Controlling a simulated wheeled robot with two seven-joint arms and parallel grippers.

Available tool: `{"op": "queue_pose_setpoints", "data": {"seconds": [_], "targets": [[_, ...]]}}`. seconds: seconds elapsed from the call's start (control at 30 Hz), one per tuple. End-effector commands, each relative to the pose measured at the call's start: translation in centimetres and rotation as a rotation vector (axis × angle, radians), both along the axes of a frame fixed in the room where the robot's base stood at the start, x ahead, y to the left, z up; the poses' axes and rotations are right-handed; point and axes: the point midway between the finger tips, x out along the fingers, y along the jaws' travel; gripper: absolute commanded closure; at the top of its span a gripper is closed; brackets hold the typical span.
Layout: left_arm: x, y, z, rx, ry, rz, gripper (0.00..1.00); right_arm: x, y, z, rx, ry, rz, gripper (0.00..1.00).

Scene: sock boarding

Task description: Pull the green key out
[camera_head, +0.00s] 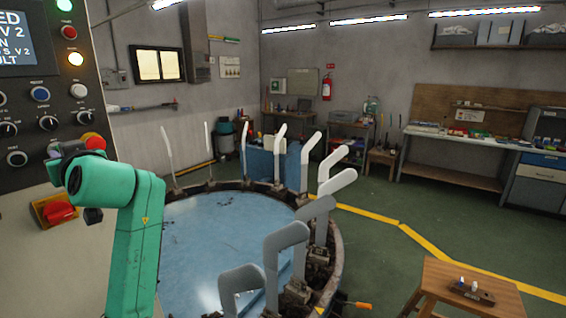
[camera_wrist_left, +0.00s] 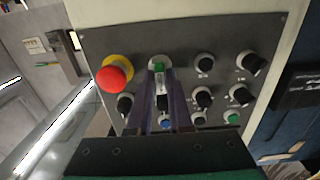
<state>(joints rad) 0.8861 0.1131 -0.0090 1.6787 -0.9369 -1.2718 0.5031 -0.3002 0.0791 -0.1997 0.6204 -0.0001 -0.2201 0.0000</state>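The green key (camera_wrist_left: 158,67) sits in a round lock on the dark control panel (camera_wrist_left: 225,50) in the left wrist view, right of the red stop button. My left gripper (camera_wrist_left: 158,74) reaches up to it. Its two dark fingers stand close together, one on each side of the key, and appear shut on it. The exact contact is too small to see. In the head view my green left arm reaches the panel (camera_head: 45,98) at the far left; the key and fingertips are hidden there. My right gripper is not in view.
The red stop button (camera_wrist_left: 114,76) with its yellow collar is close left of my left fingers. Several black knobs (camera_wrist_left: 204,97) are close right. A round boarding machine (camera_head: 215,250) with upright grey foot forms stands right of my left arm. A wooden stool (camera_head: 455,285) is at lower right.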

Motion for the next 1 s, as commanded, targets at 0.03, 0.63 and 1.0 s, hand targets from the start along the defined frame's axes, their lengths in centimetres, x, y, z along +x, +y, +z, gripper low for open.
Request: {"op": "queue_pose_setpoints", "data": {"seconds": [0.03, 0.63, 1.0], "targets": [[0.0, 0.0, 0.0, 0.0, 0.0, 0.0, 1.0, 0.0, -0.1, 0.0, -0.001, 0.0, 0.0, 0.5], [-0.6, -1.0, -0.1, 0.0, 0.0, -0.001, 1.0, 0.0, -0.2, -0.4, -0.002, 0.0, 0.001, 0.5], [-1.4, -2.1, -0.1, 0.001, 0.001, 0.0, 1.0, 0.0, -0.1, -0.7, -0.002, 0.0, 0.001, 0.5]]}}
